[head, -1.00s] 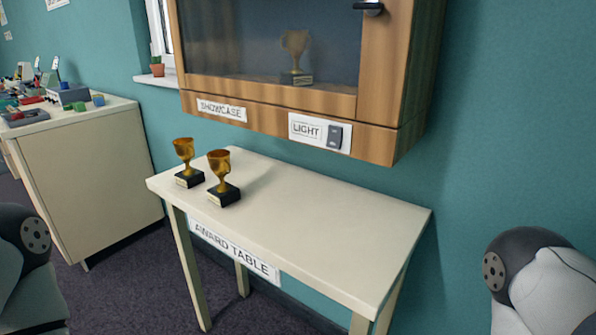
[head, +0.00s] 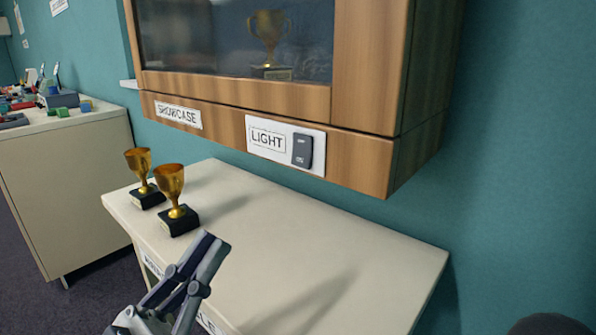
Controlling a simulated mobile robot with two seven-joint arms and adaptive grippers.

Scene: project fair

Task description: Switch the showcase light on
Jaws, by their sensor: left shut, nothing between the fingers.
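The wooden showcase (head: 365,80) hangs on the teal wall, with a dark glass front. A gold trophy (head: 268,38) stands inside it, and the interior looks dark. On its lower front board is a white plate marked LIGHT (head: 266,140) with a dark grey rocker switch (head: 302,151) at its right end. My left gripper (head: 213,250) is shut and empty above the front of the award table, below and left of the switch and clear of it. My right gripper is not in view.
The award table (head: 370,275) stands under the showcase. Two gold trophies, one nearer (head: 175,205) and one farther (head: 142,180), stand on its left end, close to my left gripper. A cabinet (head: 70,180) with small items is at far left.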

